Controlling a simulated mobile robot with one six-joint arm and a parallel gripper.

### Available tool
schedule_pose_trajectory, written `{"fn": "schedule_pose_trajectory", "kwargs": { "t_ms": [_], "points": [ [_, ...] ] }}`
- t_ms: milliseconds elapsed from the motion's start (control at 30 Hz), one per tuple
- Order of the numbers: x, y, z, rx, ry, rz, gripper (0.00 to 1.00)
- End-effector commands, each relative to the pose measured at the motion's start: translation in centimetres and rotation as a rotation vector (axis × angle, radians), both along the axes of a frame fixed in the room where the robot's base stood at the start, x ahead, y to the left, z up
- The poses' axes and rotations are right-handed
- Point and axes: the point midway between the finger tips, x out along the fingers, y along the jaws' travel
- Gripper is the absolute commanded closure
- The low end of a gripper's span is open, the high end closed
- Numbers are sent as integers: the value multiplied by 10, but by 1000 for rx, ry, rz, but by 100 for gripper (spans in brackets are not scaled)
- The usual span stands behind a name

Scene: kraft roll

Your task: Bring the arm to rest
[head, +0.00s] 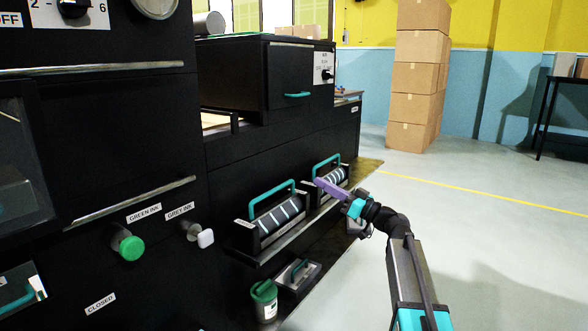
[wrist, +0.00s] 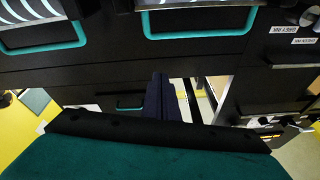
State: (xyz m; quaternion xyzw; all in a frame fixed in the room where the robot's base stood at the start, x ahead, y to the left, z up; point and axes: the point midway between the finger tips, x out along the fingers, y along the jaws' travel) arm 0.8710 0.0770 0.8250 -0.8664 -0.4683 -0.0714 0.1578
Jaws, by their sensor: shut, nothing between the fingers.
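My gripper (head: 321,183) is at the end of my arm, right of the black machine in the head view. The wrist view looks upside down.
Two striped roller units, one nearer (head: 275,220), have teal handles and sit on a machine ledge. Green (head: 128,245) and white (head: 204,238) knobs stick out. Stacked boxes (head: 416,75) stand behind.

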Motion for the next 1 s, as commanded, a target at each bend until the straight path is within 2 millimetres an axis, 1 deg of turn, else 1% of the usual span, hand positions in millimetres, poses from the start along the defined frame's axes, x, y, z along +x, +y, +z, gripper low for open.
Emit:
{"fn": "schedule_pose_trajectory", "kwargs": {
  "t_ms": [67,100,267,400,467,500,600,667,700,767,800,967,1000],
  "points": [
    [-5,10,-26,-33,87,19,100],
    [-8,15,-42,-51,131,27,100],
    [-22,31,-104,-121,304,59,100],
    [-40,41,-155,-179,452,78,100],
    [-50,44,-176,-206,516,85,100],
    [-57,46,-191,-222,560,88,100],
    [-78,51,-225,-269,668,97,100],
    [-92,53,-245,-297,733,101,100],
    [-101,54,-258,-316,778,102,100],
    [-117,55,-277,-346,843,104,100],
    [-128,55,-290,-365,888,103,100],
    [-175,52,-336,-449,1061,96,100],
    [-188,51,-346,-471,1104,93,100]
  ]
}}
